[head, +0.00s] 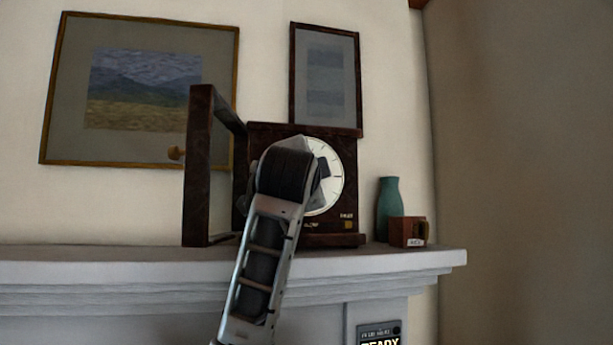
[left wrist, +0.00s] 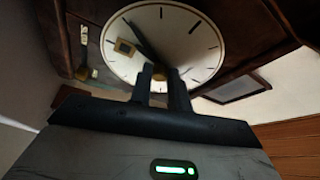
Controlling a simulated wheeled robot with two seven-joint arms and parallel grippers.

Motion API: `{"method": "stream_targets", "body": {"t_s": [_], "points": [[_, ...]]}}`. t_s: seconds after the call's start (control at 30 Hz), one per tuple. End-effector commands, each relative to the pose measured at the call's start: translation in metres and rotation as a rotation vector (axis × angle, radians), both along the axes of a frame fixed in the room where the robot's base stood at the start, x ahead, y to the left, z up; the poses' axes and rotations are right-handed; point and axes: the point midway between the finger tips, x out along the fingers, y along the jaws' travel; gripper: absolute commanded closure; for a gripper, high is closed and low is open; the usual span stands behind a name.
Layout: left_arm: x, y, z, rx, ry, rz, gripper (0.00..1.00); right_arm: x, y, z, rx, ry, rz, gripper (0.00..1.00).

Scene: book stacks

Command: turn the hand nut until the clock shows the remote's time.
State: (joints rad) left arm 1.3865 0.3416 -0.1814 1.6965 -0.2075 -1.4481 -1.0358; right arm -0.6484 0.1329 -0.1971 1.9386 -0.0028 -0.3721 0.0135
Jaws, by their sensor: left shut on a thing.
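The clock (head: 348,185) is a dark wooden case with a pale round dial on the mantel, its door (head: 198,165) swung open to the left. My left gripper (head: 318,178) is in front of the dial and hides its left part. In the left wrist view the dial (left wrist: 205,50) shows black hour marks and a dark hand (left wrist: 141,38) running up-left from the centre. The left fingers (left wrist: 161,82) are shut at the dial's centre on the small brassy hand nut (left wrist: 164,73), which they mostly hide. No remote is clearly recognisable. My right gripper is not in view.
A green vase (head: 388,208) and a small wooden box (head: 407,232) stand right of the clock on the mantel shelf (head: 420,259). A dark panel (head: 379,330) reading "READY" is low on the right, cut off by the frame. Two framed pictures hang behind.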

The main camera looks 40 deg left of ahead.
Motion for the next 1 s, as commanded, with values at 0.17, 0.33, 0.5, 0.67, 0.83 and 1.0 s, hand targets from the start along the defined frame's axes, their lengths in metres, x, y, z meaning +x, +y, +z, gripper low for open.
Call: {"method": "stream_targets", "body": {"t_s": [0.17,0.33,0.5,0.67,0.83,1.0], "points": [[0.0,0.0,-0.001,0.005,0.01,0.0,1.0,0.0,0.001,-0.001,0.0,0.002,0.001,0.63],[0.0,0.0,-0.001,0.005,0.01,0.0,1.0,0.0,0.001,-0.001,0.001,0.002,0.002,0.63],[0.0,0.0,-0.001,0.004,0.009,0.0,0.62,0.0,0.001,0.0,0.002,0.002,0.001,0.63],[0.0,0.0,-0.001,0.004,0.008,0.0,0.6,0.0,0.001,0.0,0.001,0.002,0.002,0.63],[0.0,-0.001,-0.001,0.004,0.006,-0.001,0.6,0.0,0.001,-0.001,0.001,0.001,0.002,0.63],[-0.004,-0.016,-0.003,0.005,0.004,-0.011,0.6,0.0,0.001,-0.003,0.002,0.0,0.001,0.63]]}}
